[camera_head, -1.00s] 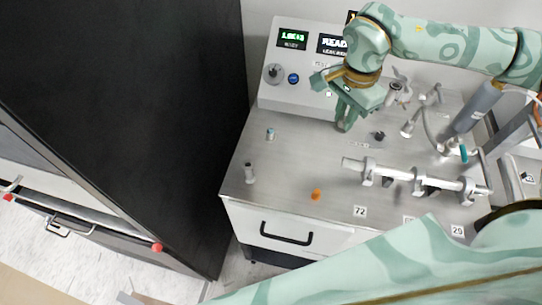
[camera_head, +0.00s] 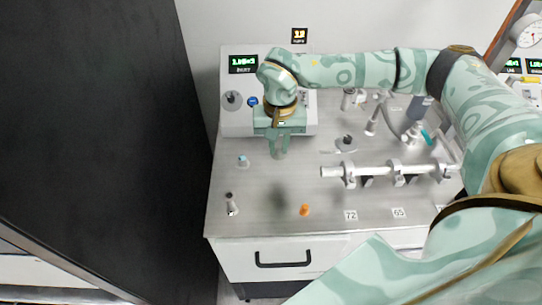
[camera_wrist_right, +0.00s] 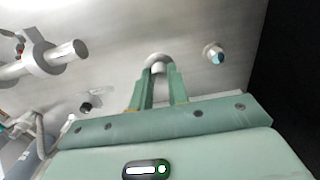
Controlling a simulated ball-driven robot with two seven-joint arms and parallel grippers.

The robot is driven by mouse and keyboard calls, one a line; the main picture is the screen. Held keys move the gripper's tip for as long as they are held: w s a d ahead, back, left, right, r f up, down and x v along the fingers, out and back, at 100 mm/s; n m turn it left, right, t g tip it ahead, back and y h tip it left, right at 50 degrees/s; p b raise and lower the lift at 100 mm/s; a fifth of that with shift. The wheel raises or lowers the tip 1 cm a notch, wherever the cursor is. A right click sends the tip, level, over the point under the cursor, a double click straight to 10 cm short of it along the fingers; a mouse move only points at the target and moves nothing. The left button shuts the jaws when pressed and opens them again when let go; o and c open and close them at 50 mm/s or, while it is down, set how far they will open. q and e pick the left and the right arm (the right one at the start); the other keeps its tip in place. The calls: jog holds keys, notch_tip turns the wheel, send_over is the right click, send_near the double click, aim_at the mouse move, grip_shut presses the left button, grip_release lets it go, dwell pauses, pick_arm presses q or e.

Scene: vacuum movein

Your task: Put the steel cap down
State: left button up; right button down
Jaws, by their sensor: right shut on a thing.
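My right gripper (camera_head: 279,153) points down over the left part of the steel bench top (camera_head: 260,222). In the right wrist view its two green fingers (camera_wrist_right: 160,80) are shut on a small round steel cap (camera_wrist_right: 156,61). The cap barely shows past the fingertips in the wrist view, and I cannot make it out in the head view. A dark shadow lies on the bench in front of the gripper, and the cap appears to be above the surface. My left gripper is not in view.
A small blue-topped fitting (camera_head: 243,162) stands just left of the gripper. A grey cylinder (camera_head: 232,206) and an orange cap (camera_head: 305,210) stand near the front edge. A clamped steel tube (camera_head: 385,171) lies to the right. A tall black cabinet (camera_head: 90,130) borders the left.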

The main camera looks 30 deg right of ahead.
aim_at(272, 163)
jog(key=w+f, duration=0.1)
jog(key=w+f+b, duration=0.1)
jog(key=w+f, duration=0.1)
jog(key=shift+d+f, duration=0.1)
jog(key=shift+f, duration=0.2)
jog(key=shift+f+b, duration=0.3)
jog(key=shift+f, duration=1.25)
jog(key=shift+f, duration=0.15)
jog(key=c, duration=1.3)
grip_release()
jog(key=shift+c, duration=0.2)
notch_tip(272, 163, up, 12)
jog(key=p, duration=0.2)
jog(key=shift+r+p, duration=0.2)
jog(key=shift+p, duration=0.1)
